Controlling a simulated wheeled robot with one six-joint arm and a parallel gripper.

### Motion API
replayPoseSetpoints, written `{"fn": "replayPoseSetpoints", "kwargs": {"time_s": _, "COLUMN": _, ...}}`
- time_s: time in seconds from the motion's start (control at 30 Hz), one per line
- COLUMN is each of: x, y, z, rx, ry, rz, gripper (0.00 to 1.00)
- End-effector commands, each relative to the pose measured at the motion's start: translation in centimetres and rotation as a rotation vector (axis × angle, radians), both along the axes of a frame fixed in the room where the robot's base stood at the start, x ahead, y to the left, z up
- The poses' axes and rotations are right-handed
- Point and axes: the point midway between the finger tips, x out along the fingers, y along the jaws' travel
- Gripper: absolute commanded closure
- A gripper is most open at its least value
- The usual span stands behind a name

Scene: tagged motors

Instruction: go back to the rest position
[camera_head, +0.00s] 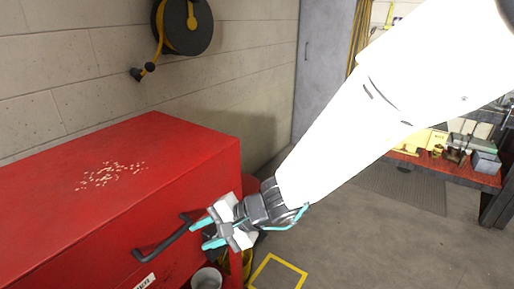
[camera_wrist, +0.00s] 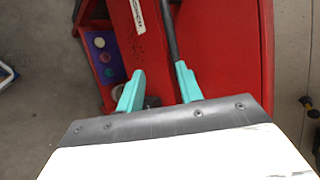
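My gripper (camera_head: 200,235) is in front of the red cabinet, close to its black bar handle (camera_head: 160,246). In the wrist view my gripper (camera_wrist: 159,68) has its two teal fingers wide apart, with nothing held between them. The handle (camera_wrist: 171,32) runs down toward the tip of the right finger there. I cannot tell whether they touch. The red cabinet (camera_head: 75,180) fills the lower left of the head view, and its top carries pale speckles. My white arm reaches down from the upper right.
A grey cylindrical container (camera_head: 207,279) stands below my gripper. A yellow floor outline (camera_head: 277,273) lies beside it. A red workbench (camera_head: 478,176) with several items is at the right. A hose reel (camera_head: 186,24) hangs on the wall. The floor at lower right is clear.

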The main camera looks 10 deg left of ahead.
Motion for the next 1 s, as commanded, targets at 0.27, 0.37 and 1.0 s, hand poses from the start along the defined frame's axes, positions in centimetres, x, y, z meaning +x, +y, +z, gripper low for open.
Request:
{"fn": "replayPoseSetpoints", "kwargs": {"time_s": 0.27, "x": -6.2, "y": -4.0, "z": 1.1, "rx": -0.080, "ry": 0.063, "rz": 0.279, "gripper": 0.64}}
{"fn": "replayPoseSetpoints", "kwargs": {"time_s": 0.37, "x": -7.7, "y": -8.3, "z": 3.1, "rx": -0.142, "ry": 0.040, "rz": 0.388, "gripper": 0.64}}
{"fn": "replayPoseSetpoints", "kwargs": {"time_s": 1.0, "x": -12.7, "y": -40.8, "z": 12.4, "rx": -0.903, "ry": -0.223, "rz": 0.378, "gripper": 0.64}}
